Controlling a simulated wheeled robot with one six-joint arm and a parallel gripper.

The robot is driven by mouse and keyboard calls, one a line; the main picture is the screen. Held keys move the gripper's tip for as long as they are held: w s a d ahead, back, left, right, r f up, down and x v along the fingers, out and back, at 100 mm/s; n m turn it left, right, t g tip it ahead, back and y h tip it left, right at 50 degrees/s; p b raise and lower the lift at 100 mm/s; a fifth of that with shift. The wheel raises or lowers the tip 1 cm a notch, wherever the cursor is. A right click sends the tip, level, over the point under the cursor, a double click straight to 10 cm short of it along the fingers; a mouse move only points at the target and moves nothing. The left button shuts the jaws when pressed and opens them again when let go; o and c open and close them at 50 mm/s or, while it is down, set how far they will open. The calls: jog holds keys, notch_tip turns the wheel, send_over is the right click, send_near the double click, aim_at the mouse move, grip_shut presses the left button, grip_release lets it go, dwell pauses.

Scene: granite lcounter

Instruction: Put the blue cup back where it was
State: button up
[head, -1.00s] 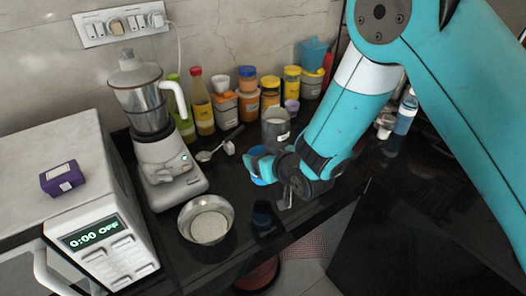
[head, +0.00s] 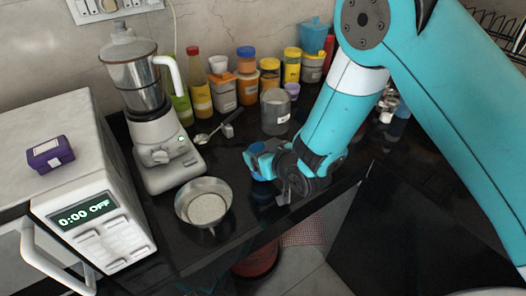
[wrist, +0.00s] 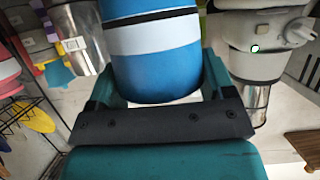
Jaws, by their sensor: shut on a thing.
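The blue cup (wrist: 155,65), with a white band and a dark stripe, sits between the fingers of my gripper (wrist: 160,85) in the wrist view. In the head view my gripper (head: 268,162) is over the front part of the black counter, right of the steel bowl, and mostly hides the cup (head: 263,172). My gripper is shut on the cup. A dark bluish reflection shows on the counter below it; the size of any gap under the cup is hard to tell.
A steel bowl (head: 183,208) and a mixer grinder (head: 160,150) stand to the left, beside a white microwave (head: 45,195). The counter's front edge is close.

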jog(key=shift+f+b, duration=0.55)
jog(key=shift+f, duration=0.1)
jog(key=o, duration=1)
jog(key=shift+s, duration=0.1)
jog(key=p+v, duration=0.9)
jog(key=v, duration=0.8)
jog(key=shift+r, duration=0.15)
jog(key=shift+s+d, duration=0.1)
